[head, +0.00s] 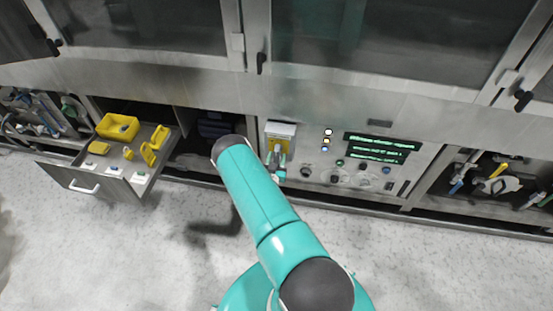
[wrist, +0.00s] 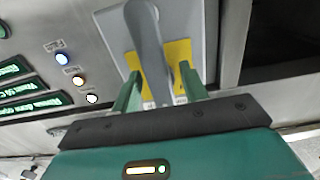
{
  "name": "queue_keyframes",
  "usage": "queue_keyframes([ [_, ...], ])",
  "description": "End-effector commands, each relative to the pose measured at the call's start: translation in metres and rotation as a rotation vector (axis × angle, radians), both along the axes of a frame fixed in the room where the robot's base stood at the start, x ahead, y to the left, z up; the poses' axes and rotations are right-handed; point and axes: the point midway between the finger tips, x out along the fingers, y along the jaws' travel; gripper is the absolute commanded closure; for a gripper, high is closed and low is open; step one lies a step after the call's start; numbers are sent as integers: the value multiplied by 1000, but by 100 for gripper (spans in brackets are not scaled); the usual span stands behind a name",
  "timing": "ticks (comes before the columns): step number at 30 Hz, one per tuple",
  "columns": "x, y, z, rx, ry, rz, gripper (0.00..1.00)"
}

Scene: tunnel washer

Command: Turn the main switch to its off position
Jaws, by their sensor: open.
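The main switch is a grey box with a yellow plate and a grey lever handle. In the head view the switch box (head: 281,129) is on the machine's front panel, left of the display. In the wrist view the yellow plate (wrist: 180,54) lies behind the grey handle (wrist: 148,40), which runs nearly along the picture's vertical. My gripper (wrist: 160,82) is open, with one green finger on each side of the handle. I cannot tell whether either finger touches it. In the head view my gripper (head: 277,160) is at the switch, its tips partly hidden and small.
Right of the switch are indicator lamps (head: 326,141), a green-text display (head: 381,147) and several knobs. An open drawer (head: 85,182) with yellow items juts out at left. Open bays with pipes lie at both ends. The floor in front is clear.

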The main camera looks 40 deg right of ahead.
Motion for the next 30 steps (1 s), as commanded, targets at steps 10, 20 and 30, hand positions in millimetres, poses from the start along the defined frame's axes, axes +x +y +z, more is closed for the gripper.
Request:
queue_keyframes([
  [10,0,0,0,0,0,0,100],
  [20,-1,0,0,-18,24,0,100],
  [30,-4,-2,0,-131,172,0,100],
])
